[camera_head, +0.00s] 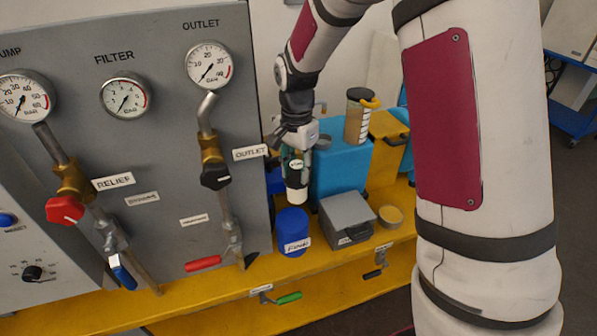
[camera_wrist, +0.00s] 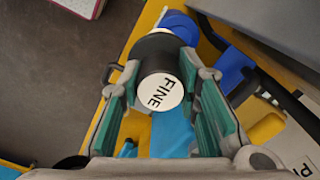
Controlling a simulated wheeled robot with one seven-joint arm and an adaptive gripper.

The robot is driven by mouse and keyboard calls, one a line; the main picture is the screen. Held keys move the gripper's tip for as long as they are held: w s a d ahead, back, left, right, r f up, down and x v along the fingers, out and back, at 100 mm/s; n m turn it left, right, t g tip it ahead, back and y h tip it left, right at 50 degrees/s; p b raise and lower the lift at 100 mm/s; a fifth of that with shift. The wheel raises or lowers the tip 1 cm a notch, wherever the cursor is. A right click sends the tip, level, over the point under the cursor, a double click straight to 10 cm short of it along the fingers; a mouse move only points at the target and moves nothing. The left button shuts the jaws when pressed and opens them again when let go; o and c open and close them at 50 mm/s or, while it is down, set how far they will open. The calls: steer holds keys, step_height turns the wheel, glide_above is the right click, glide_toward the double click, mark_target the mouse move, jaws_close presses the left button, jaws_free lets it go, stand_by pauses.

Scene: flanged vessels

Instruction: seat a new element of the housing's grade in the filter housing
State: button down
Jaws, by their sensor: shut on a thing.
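My gripper (camera_head: 294,160) is shut on a filter element (camera_wrist: 155,50), with its green-padded fingers on both sides of it. The element has a dark body and a white round face marked FINE. In the head view its pale lower part (camera_head: 297,190) hangs below the fingers. A blue cylinder (camera_head: 292,232) with a white label stands on the yellow bench just below the element, apart from it; it looks like the housing, but its label is too small to read surely. In the wrist view a blue rounded part (camera_wrist: 180,22) shows beyond the element.
A grey panel (camera_head: 150,230) with gauges, valves and levers stands to the left. The yellow bench front edge (camera_head: 330,295) carries a green-handled lever.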

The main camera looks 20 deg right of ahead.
steer(key=shift+w+f+b, duration=0.55)
steer(key=shift+w, duration=0.25)
steer(key=shift+w+f+b, duration=0.55)
steer(key=shift+w, duration=0.25)
steer(key=shift+w+f+b, duration=0.55)
steer(key=shift+w, duration=0.25)
steer(key=shift+f+p, duration=0.1)
steer(key=shift+p, duration=0.65)
